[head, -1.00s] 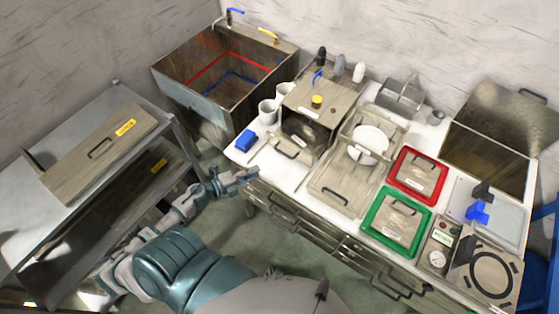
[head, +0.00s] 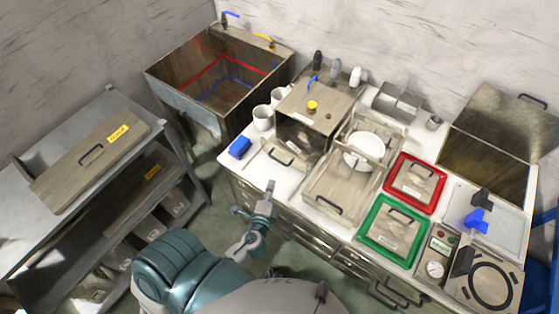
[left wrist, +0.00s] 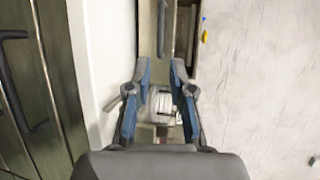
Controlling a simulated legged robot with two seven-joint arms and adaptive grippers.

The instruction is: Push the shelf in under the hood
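A wooden box-like hood (head: 318,103) with a yellow knob and a blue lever on top stands on the white counter. A flat wooden shelf (head: 291,145) with a dark handle sticks out from its open front toward the counter's front edge. My left gripper (head: 256,198) is in front of the drawers, below the counter edge and apart from the shelf. In the left wrist view its two blue-sided fingers (left wrist: 161,92) are spread, with nothing clearly held between them. A white rounded object shows beyond them. My right gripper is not in view.
A blue sponge-like block (head: 240,147) and white mugs (head: 263,117) are left of the hood. A wooden tray rack (head: 318,190) with a white plate (head: 366,151) is close on its right. Drawer handles (head: 312,239) stick out along the cabinet front.

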